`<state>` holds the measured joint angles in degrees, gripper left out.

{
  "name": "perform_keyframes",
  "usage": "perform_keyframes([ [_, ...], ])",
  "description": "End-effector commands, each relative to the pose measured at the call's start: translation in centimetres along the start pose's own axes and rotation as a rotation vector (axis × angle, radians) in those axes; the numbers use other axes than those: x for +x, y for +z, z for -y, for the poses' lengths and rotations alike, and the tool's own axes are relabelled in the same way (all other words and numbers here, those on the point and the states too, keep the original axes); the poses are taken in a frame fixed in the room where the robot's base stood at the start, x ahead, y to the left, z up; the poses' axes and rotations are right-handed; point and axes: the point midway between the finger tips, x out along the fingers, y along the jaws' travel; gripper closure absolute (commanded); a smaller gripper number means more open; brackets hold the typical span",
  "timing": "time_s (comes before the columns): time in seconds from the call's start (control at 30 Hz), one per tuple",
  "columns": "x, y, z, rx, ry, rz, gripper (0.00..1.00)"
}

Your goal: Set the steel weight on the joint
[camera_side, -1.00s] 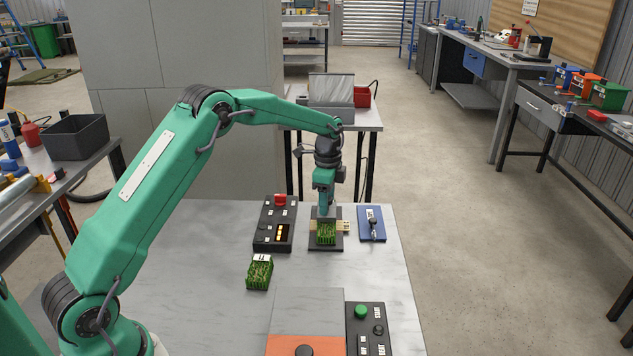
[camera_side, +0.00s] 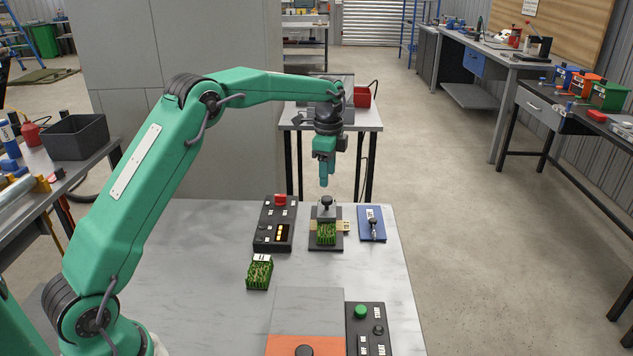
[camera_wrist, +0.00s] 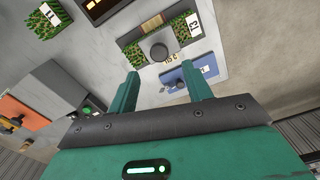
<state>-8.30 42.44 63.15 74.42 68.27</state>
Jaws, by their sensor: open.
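The steel weight (camera_side: 326,212) is a grey block with a round dark knob. It sits on the green turf (camera_side: 326,234) on a dark tray (camera_side: 326,248). In the wrist view the weight (camera_wrist: 159,48) lies across the turf, with green showing on both sides, so the joint line itself is hidden under it. My gripper (camera_side: 324,184) is open and empty, above the knob and apart from it. In the wrist view the two green fingers (camera_wrist: 165,78) are spread, with the knob beyond their tips.
A dark control box (camera_side: 274,225) with a red button stands left of the tray. A blue plate (camera_side: 371,224) with a small tool lies to the right. Another turf piece (camera_side: 259,273) lies front left. A second control box (camera_side: 370,328) stands at the front. Bare table lies between.

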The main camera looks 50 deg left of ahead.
Motion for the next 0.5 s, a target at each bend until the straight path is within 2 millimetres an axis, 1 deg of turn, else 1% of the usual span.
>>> perform_keyframes([
  [0.03,-0.8,0.0,0.1,0.000,-0.003,-0.001,0.50],
  [0.2,-2.8,0.0,0.0,0.000,-0.001,0.000,0.50],
  [0.33,-3.6,0.0,0.0,0.000,0.000,0.000,0.50],
  [0.5,-3.9,0.0,0.0,0.000,0.001,0.000,0.50],
])
